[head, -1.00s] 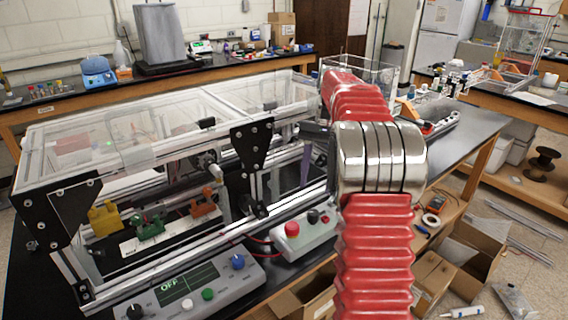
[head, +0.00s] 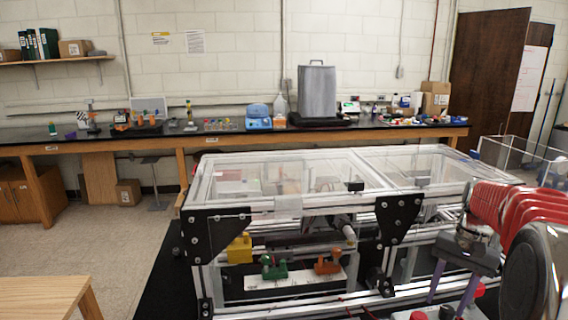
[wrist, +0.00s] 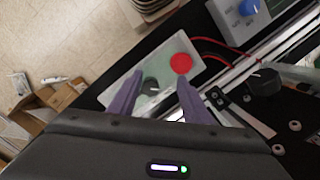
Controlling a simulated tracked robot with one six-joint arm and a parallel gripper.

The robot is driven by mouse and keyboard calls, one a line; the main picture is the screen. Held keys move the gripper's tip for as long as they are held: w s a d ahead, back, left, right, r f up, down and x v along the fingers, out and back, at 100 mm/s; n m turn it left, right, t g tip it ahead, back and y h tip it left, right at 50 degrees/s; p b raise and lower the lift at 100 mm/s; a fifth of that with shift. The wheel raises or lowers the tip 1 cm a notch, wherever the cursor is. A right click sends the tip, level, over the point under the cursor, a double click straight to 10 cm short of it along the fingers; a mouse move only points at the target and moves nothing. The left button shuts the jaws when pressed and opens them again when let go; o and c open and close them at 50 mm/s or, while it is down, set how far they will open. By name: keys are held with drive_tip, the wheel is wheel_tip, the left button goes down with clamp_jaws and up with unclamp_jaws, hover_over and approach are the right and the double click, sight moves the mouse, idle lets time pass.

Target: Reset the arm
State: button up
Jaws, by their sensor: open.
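My gripper (head: 452,299) hangs at the right of the head view, with two purple fingers pointing down and apart. In the wrist view my gripper (wrist: 158,78) is open, and nothing is held between the fingers. Beyond the fingers is a pale control box with a red button (wrist: 181,63) and a black knob (wrist: 150,86). The red button shows near the right fingertip and the knob between the fingers; I cannot tell the height above them. My red-sleeved arm runs down the right edge of the head view.
The extrusion frame (head: 290,206) with clear panels stands close to the gripper, holding yellow, green (head: 273,267) and orange (head: 327,264) fixtures. A clear tank (head: 520,157) stands at right. Red cables (wrist: 207,47) run beside the control box. Open floor (head: 105,235) lies at left.

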drive_tip(key=s+a+r+n+t, duration=0.2)
drive_tip(key=s+a+n+t, duration=0.1)
drive_tip(key=s+a, duration=0.6)
drive_tip(key=s+a+r+n+t+h, duration=0.1)
drive_tip(key=s+a+r+n+t, duration=0.1)
drive_tip(key=s+a, duration=0.8)
drive_tip(key=a+n+t, duration=0.1)
drive_tip(key=a+n, duration=0.1)
drive_tip(key=a, duration=0.1)
drive_tip(key=shift+a+n+h, duration=0.25)
drive_tip(key=shift+n+h, duration=0.05)
drive_tip(key=shift+r, duration=0.1)
